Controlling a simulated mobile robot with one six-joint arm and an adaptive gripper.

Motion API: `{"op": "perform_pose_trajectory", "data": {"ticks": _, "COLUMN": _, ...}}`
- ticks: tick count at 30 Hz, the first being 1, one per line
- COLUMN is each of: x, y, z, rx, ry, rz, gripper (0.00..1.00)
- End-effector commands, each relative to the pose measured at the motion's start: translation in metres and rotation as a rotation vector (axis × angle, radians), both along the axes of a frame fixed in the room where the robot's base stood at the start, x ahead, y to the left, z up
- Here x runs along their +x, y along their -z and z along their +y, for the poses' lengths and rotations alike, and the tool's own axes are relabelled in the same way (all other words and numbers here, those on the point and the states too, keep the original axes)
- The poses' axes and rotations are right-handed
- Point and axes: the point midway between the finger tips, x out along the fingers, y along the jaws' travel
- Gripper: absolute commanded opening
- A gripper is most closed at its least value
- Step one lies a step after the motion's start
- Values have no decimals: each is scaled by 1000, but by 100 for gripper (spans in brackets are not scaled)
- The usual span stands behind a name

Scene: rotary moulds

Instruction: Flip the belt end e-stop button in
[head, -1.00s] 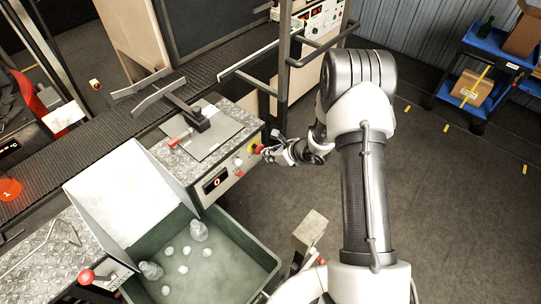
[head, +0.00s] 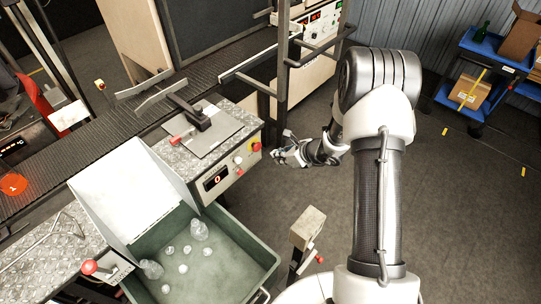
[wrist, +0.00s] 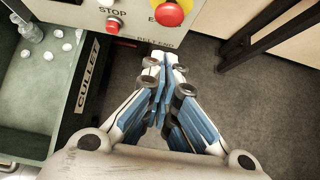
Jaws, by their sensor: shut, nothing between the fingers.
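The belt end e-stop button (head: 256,147) is a red mushroom button on a yellow backing, on the front panel at the end of the conveyor. In the wrist view the red e-stop (wrist: 172,11) is at the top, just beyond my fingertips, partly cut off by the frame edge. My gripper (head: 276,155) is shut and empty, to the right of the button with a visible gap. Its closed fingers (wrist: 164,62) point toward the panel in the wrist view. Whether the button is pressed in cannot be told.
A smaller red stop button (wrist: 113,26) and a display (head: 215,179) share the panel. A green cullet bin (head: 262,262) with glass pieces stands below. A post with a small box (head: 307,222) stands at front.

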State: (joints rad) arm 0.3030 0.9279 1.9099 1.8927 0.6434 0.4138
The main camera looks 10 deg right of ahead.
Motion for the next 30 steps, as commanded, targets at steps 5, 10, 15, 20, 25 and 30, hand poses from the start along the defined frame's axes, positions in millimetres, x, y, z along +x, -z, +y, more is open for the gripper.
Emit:
{"op": "perform_pose_trajectory", "data": {"ticks": 5, "x": -23, "y": -30, "z": -18, "rx": -2, "ry": 1, "rz": 3, "gripper": 0}}
{"op": "perform_pose_trajectory", "data": {"ticks": 10, "x": -36, "y": -44, "z": -27, "rx": -2, "ry": 1, "rz": 4, "gripper": 0}}
{"op": "perform_pose_trajectory", "data": {"ticks": 15, "x": -41, "y": -47, "z": -29, "rx": -2, "ry": 0, "rz": 5, "gripper": 0}}
{"op": "perform_pose_trajectory", "data": {"ticks": 20, "x": -41, "y": -47, "z": -29, "rx": -2, "ry": 0, "rz": 5, "gripper": 0}}
{"op": "perform_pose_trajectory", "data": {"ticks": 25, "x": -41, "y": -47, "z": -29, "rx": -2, "ry": 0, "rz": 6, "gripper": 0}}
{"op": "perform_pose_trajectory", "data": {"ticks": 30, "x": -41, "y": -47, "z": -29, "rx": -2, "ry": -2, "rz": 4, "gripper": 0}}
